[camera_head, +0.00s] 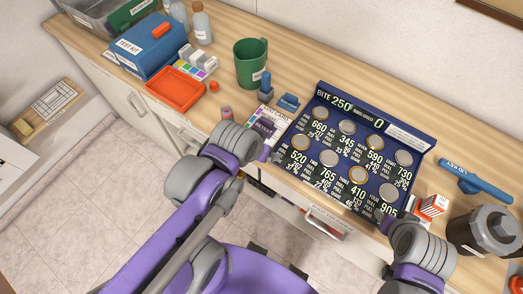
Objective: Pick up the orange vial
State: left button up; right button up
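Several small things could be the orange vial, and I cannot tell for certain which is it. An orange cylinder (161,30) lies on top of the blue test kit box (152,50) at the upper left. A small orange piece (214,86) sits beside the orange tray (176,88). A pinkish-red small vial (226,113) stands near the counter's front edge, just beyond my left wrist. My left gripper (274,156) is mostly hidden by its wrist, at the counter's front edge. My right gripper (392,222) is near the board's lower right corner, its fingers unclear.
A dark blue board (427,143) with several round discs fills the middle right of the counter. A green mug (251,64), blue pieces (289,102) and bottles (201,24) stand behind.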

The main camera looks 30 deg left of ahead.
aim_at(227, 110)
jog(key=j+u, duration=0.2)
jog(key=u, duration=1.15)
jog(key=k+j, duration=0.05)
